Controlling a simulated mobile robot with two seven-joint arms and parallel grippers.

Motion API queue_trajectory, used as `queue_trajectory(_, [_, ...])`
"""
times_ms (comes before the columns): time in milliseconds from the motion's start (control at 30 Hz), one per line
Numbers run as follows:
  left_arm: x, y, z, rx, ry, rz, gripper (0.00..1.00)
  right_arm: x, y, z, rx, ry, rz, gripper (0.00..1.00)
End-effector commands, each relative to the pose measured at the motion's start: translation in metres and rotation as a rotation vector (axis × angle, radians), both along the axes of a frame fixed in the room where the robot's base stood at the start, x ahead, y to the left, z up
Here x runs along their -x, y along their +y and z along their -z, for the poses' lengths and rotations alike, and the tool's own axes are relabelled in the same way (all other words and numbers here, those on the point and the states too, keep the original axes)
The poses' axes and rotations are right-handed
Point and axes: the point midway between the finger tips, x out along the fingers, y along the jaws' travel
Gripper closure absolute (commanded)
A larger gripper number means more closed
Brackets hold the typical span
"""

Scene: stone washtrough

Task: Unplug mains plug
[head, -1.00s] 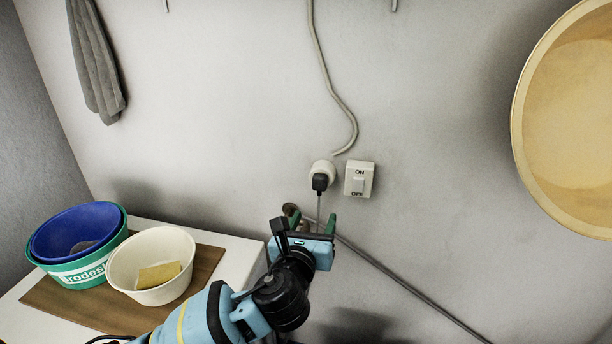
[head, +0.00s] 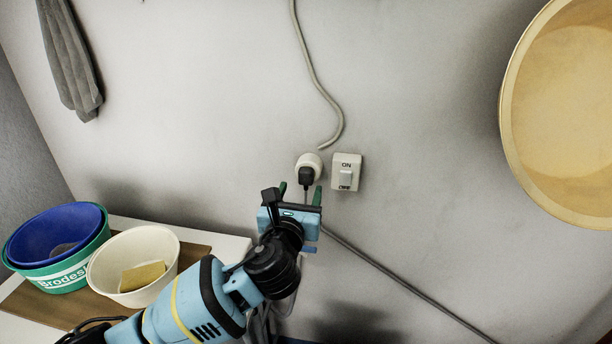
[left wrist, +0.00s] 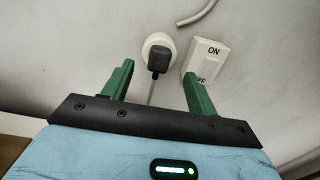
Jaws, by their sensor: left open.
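A black mains plug (head: 306,176) sits in a round white socket (head: 309,160) on the wall, with its cord hanging down. In the left wrist view the plug (left wrist: 159,58) and the socket (left wrist: 160,42) lie ahead, between and beyond the fingertips. My left gripper (head: 300,192) is open and empty just below the plug. Its two green fingers (left wrist: 158,72) point up at the wall, and I see no contact with the plug. My right gripper is not in view.
A white ON/OFF switch (head: 346,172) is just right of the socket, close to the right finger. Bowls, blue (head: 55,232) and cream (head: 133,266), stand on a board at left. A large yellow basin (head: 565,110) hangs at right. A grey cloth (head: 70,60) hangs upper left.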

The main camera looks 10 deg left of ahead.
Motion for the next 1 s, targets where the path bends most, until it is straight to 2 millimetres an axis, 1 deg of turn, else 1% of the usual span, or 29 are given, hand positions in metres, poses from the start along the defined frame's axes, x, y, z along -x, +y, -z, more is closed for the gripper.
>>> queue_trajectory(33, [-0.008, 0.0, 0.014, 0.001, 0.017, 0.0, 0.42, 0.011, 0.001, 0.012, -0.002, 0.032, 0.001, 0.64])
queue_trajectory(133, [-0.019, 0.0, 0.014, 0.0, 0.017, 0.001, 0.42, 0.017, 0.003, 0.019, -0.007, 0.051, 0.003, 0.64])
queue_trajectory(167, [-0.023, 0.0, 0.01, -0.002, 0.014, -0.001, 0.42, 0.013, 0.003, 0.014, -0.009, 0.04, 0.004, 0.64])
queue_trajectory(233, [-0.031, 0.0, 0.005, -0.001, 0.007, -0.001, 0.42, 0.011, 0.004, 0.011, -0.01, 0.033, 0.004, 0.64])
queue_trajectory(433, [-0.048, 0.0, 0.004, -0.001, 0.006, 0.0, 0.42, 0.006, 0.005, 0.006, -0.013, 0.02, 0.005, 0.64])
queue_trajectory(633, [-0.055, 0.0, 0.005, 0.0, 0.008, 0.001, 0.42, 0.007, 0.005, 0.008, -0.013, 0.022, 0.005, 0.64])
queue_trajectory(1000, [-0.056, 0.0, 0.006, 0.0, 0.008, 0.0, 0.42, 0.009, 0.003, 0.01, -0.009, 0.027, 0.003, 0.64])
